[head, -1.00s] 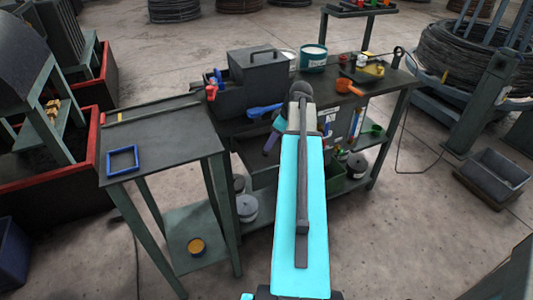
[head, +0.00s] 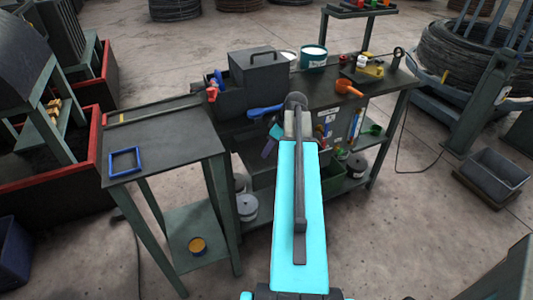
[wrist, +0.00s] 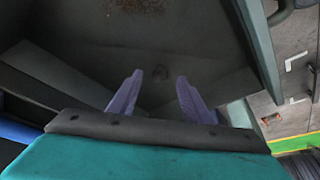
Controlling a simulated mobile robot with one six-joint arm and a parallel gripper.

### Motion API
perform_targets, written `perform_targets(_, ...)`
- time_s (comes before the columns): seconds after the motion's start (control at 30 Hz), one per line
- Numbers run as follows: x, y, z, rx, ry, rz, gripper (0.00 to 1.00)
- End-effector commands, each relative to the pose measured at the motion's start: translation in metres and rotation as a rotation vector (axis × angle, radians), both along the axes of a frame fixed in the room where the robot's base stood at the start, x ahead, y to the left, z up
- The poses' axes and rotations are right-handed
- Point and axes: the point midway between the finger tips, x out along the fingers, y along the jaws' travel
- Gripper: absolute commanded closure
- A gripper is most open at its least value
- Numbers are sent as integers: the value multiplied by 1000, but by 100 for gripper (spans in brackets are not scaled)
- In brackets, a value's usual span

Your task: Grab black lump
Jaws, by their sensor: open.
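In the head view my gripper (head: 269,146) is mostly hidden behind my cyan arm, at the front of the dark workbench (head: 318,95). The lump cannot be seen in the head view.
Slanted dark walls flank the surface in the wrist view, with reddish-brown grains (wrist: 138,6) at the far side. On the bench are a lidded dark box (head: 258,72), a blue scoop (head: 264,111) and an orange scoop (head: 347,88). A side table (head: 165,135) holds a blue frame (head: 124,161).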

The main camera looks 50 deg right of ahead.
Motion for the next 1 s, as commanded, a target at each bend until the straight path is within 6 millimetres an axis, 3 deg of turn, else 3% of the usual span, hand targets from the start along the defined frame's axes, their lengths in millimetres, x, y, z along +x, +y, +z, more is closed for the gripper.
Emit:
perform_targets(0.3,8,3,-20,1,0,-1,55)
perform_targets(0.9,8,2,-21,1,0,-2,55)
perform_targets(1.0,8,2,-21,1,0,-2,72)
